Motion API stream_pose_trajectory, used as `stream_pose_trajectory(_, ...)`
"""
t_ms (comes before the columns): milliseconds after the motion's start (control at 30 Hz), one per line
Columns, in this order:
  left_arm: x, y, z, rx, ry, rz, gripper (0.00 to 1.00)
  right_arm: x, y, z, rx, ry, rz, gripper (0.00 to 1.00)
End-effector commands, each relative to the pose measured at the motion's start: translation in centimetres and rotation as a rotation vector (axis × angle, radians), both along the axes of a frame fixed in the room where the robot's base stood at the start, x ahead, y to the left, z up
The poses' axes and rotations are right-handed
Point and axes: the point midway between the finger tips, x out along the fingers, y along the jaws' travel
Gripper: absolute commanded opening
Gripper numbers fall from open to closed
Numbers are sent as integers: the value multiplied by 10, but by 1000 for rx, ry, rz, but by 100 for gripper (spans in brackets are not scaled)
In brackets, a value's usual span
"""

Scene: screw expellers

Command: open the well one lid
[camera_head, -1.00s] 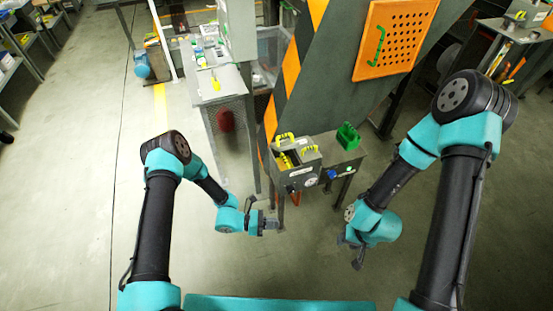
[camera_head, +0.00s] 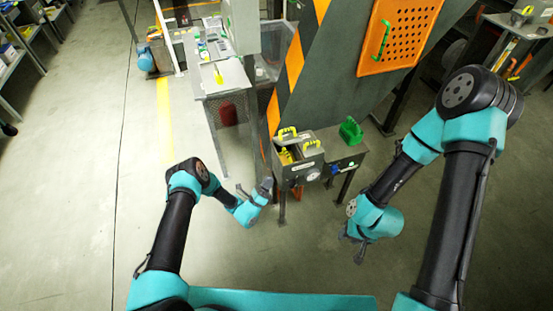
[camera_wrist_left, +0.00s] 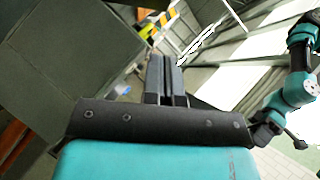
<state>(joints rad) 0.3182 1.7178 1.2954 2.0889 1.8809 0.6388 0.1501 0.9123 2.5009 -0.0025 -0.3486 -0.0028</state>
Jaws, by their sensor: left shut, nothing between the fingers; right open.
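A grey metal box (camera_head: 298,171) stands on a small stand in the middle of the head view. It has two yellow handles, one at the back (camera_head: 287,131) and one at the front right (camera_head: 311,145). A yellow item shows inside its open part; which part is the well one lid I cannot tell. My left gripper (camera_head: 266,184) is just left of the box, apart from the handles. Its fingers (camera_wrist_left: 166,76) are together and empty in the left wrist view. My right gripper (camera_head: 352,249) is open and empty, low to the right of the box.
A green container (camera_head: 351,131) sits on the grey stand (camera_head: 346,152) right of the box. A striped post (camera_head: 284,90) and an orange perforated panel (camera_head: 399,38) rise behind. A grey-topped table (camera_head: 222,77) is at the back left. Floor in front is clear.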

Motion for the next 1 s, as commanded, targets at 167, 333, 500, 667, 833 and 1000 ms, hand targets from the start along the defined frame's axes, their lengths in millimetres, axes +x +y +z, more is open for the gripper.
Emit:
stream_pose_trajectory(167,7,-6,7,2,-2,-2,0,0,0,0,0,0,0,43)
stream_pose_trajectory(333,22,-18,20,2,-2,-4,0,0,0,0,0,0,0,43)
stream_pose_trajectory(500,42,-32,36,2,-4,-2,0,0,0,0,0,0,0,43)
stream_pose_trajectory(667,60,-45,52,2,-3,-3,0,0,0,0,0,0,0,43)
stream_pose_trajectory(833,76,-45,71,1,-1,-1,0,0,0,0,0,0,0,43)
stream_pose_trajectory(1000,85,-41,84,2,-1,-1,0,0,0,0,0,0,0,43)
